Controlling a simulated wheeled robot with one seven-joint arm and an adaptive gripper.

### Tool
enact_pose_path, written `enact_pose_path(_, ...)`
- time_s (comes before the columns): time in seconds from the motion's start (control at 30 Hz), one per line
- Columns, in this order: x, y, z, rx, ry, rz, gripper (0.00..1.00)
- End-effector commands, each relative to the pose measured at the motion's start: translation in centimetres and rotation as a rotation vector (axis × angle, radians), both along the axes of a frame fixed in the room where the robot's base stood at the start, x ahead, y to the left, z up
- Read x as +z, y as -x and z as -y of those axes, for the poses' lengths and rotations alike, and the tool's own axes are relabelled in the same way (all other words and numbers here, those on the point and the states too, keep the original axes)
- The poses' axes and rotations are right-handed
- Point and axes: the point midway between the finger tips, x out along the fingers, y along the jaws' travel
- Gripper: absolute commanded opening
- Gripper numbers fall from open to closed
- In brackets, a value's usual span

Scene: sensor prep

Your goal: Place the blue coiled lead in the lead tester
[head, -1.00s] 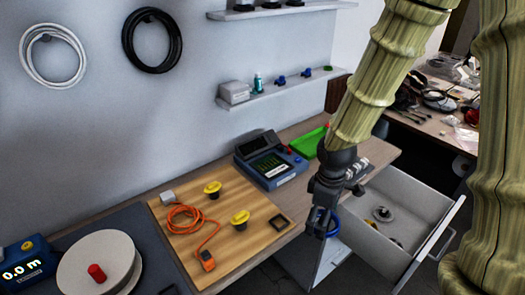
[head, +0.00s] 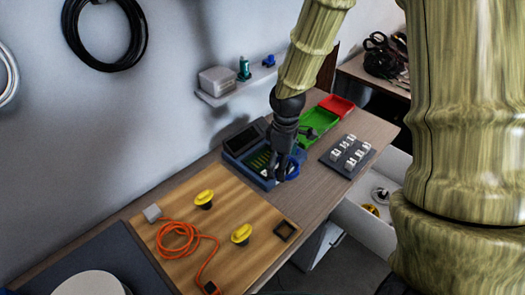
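The lead tester (head: 240,142) is a blue-grey bench device with a dark raised display and a panel with greenish slots, on the wooden bench. My gripper (head: 281,176) is at the tester's right front side in the picture and covers part of its panel. It is shut on the blue coiled lead (head: 293,168), a small blue ring that hangs at the fingers, partly hidden by them. The lead appears over or just beside the tester's right edge; I cannot tell whether it touches the tester.
Right of the tester are a green tray (head: 318,122), a red tray (head: 338,105) and a dark block with white pieces (head: 348,155). Left is a wooden board (head: 180,213) with an orange cable (head: 178,236) and yellow knobs. An open drawer (head: 360,222) is at right.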

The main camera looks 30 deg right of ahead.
Motion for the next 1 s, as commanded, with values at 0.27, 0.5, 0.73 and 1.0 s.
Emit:
enact_pose_path(0.27,-0.2,-5.6,-1.0,0.002,-0.001,0.001,0.66)
enact_pose_path(0.5,-0.7,-9.1,-1.5,0.003,0.000,0.000,0.66)
enact_pose_path(0.73,-1.1,-9.8,-1.7,0.002,0.000,0.000,0.66)
enact_pose_path(1.0,-3.1,-9.7,-1.7,0.002,0.000,-0.004,0.66)
